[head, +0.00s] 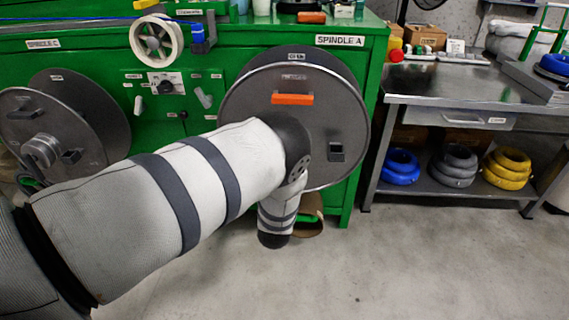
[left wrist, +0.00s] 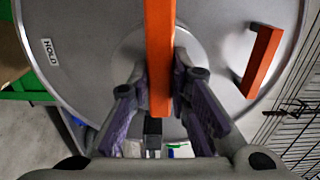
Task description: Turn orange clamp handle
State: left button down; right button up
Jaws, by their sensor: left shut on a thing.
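The spindle A disc (head: 350,110) is a large grey plate on the green cabinet's front. In the head view, an orange block handle (head: 292,98) shows on its upper half. In the left wrist view, a long orange handle bar (left wrist: 160,30) runs down the middle over the disc (left wrist: 90,60). My left gripper (left wrist: 161,80) is shut on this bar, one purple-padded finger on each side. A second orange handle (left wrist: 262,60) stands on the disc to the right, apart from the fingers. In the head view my left arm hides the gripper and the disc's lower left.
Another grey disc (head: 85,120) is at the left below the spindle C label. A white reel (head: 156,41) sits at the cabinet's top edge. A metal workbench (head: 450,88) with coiled cables under it stands right. Floor in front is clear.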

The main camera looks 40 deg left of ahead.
pick_arm(q)
jog(key=shift+m, duration=0.3)
jog(key=c, duration=1.5)
grip_release()
jog(key=shift+s, duration=0.1)
jog(key=v, duration=1.2)
jog(key=shift+a, duration=0.1)
jog(key=shift+s, duration=0.1)
